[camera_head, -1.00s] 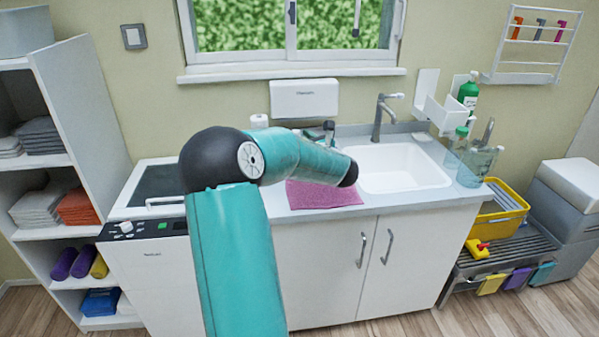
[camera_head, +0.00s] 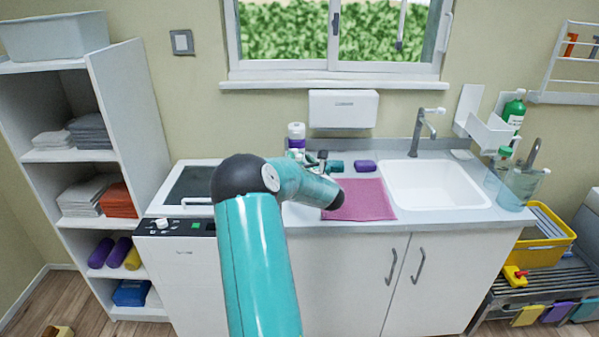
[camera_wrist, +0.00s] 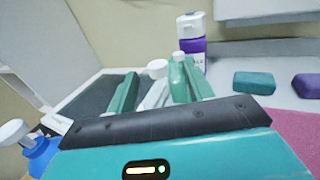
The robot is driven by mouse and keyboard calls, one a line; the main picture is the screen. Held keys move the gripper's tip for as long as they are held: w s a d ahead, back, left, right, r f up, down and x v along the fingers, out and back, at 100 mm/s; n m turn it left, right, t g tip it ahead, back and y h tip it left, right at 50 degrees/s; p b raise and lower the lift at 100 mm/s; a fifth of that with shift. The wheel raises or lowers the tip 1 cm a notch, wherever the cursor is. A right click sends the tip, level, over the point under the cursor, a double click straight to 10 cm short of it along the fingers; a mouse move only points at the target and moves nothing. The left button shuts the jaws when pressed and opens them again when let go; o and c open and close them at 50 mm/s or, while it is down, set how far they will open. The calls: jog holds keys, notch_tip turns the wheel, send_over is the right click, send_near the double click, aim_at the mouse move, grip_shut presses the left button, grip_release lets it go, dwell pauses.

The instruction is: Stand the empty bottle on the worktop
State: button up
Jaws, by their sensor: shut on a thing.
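My gripper (camera_wrist: 160,92) points away over the worktop (camera_head: 440,224), its green fingers spread around a narrow pale bottle with a white cap (camera_wrist: 157,70). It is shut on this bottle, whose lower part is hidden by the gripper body. A green shape with a white top (camera_wrist: 179,72) shows close beside it, at the right finger. In the head view my gripper (camera_head: 314,158) is small and partly hidden by my arm, left of the pink cloth's far edge. I cannot tell there whether the bottle touches the worktop.
A white and purple bottle (camera_head: 296,136) stands behind the gripper. Green (camera_head: 335,166) and purple (camera_head: 365,166) blocks lie to its right, behind the pink cloth (camera_head: 362,202). The sink (camera_head: 435,184) is further right.

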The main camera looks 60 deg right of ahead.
jog(key=shift+w+f, duration=0.2)
jog(key=shift+f, duration=0.7)
jog(key=shift+w+f, duration=0.2)
jog(key=shift+f, duration=0.7)
jog(key=shift+f, duration=0.1)
jog(key=o, duration=1.2)
jog(key=v, duration=1.2)
